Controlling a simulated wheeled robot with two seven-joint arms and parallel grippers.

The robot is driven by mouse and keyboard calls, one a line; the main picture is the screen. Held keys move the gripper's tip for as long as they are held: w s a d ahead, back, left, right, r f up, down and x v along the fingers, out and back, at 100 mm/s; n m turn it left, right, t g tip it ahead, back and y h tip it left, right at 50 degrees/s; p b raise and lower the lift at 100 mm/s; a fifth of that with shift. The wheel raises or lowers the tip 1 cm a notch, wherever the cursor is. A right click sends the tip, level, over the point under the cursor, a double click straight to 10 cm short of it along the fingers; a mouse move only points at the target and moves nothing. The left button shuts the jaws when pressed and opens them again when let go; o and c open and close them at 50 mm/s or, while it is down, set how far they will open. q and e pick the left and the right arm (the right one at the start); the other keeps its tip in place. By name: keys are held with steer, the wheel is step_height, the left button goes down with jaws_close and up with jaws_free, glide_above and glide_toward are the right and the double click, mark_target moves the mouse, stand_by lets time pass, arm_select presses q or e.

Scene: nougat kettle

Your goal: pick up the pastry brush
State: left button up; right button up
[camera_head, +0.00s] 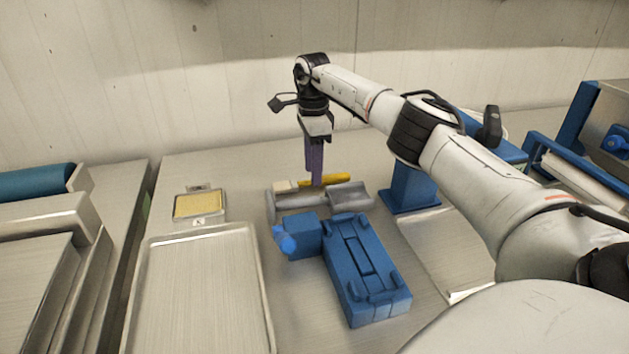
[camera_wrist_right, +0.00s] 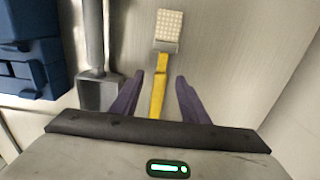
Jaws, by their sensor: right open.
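The pastry brush has a yellow handle (camera_head: 341,178) and a pale cream bristle head (camera_head: 283,186). It lies on the steel worktop, behind a grey tool. In the right wrist view its handle (camera_wrist_right: 158,88) runs up the middle, with the bristle head at the top. My right gripper (camera_head: 315,184) points down at the brush with purple fingers. In the right wrist view the open fingers (camera_wrist_right: 160,76) stand on either side of the handle, with gaps visible. Whether the fingertips are level with the handle I cannot tell. My left gripper is not in view.
The grey tool (camera_head: 301,200) lies close in front of the brush. A blue machine (camera_head: 366,272) stands nearer. A metal tray (camera_head: 200,290) and a small dish with yellow contents (camera_head: 199,205) are at left. A blue stand (camera_head: 410,187) is right of the brush. The wall rises behind.

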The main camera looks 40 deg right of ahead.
step_height(320, 180, down, 2)
jaws_close()
stand_by(0.3)
step_height(320, 180, up, 10)
stand_by(0.5)
